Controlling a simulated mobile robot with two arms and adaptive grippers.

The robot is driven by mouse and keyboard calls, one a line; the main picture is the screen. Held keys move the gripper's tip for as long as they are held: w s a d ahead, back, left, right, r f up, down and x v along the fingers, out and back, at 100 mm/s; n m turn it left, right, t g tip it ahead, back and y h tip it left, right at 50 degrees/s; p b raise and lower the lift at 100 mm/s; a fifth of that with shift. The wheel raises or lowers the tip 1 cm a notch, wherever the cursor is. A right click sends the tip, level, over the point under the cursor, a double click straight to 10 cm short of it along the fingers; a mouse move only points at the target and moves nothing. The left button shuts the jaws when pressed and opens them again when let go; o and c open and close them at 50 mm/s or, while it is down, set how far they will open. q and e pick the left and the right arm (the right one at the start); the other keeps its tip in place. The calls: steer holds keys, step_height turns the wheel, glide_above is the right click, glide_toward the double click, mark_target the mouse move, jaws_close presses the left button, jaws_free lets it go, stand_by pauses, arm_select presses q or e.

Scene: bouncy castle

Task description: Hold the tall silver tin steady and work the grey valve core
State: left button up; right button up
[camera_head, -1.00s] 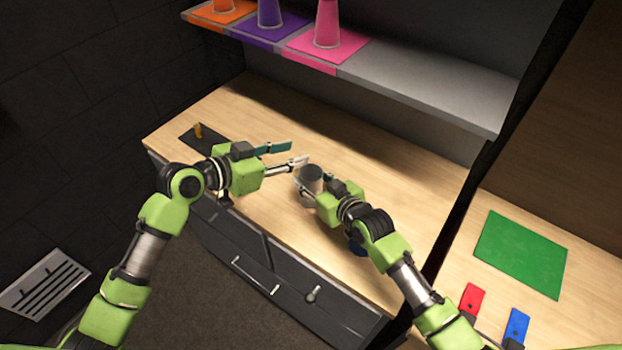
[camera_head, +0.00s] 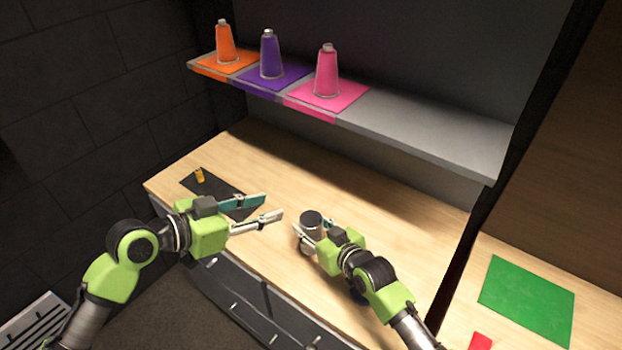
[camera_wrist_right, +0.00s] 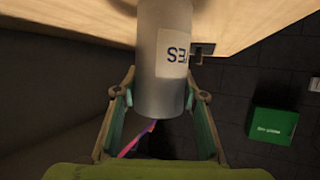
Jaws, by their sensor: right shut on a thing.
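The tall silver tin (camera_head: 311,224) is upright over the wooden worktop in the head view. My right gripper (camera_head: 314,228) is shut on it, with a finger on each side. In the right wrist view the tin (camera_wrist_right: 160,85) shows a white label with dark lettering between the fingers. My left gripper (camera_head: 273,208) is open and empty, left of the tin and apart from it. I cannot make out the grey valve core in either view.
A black mat (camera_head: 228,198) with a small orange piece (camera_head: 200,175) lies at the worktop's left. A green mat (camera_head: 527,298) lies at right. The worktop behind the tin is clear.

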steer(key=o, duration=1.2)
steer(key=shift+o, duration=0.2)
steer(key=v, duration=1.2)
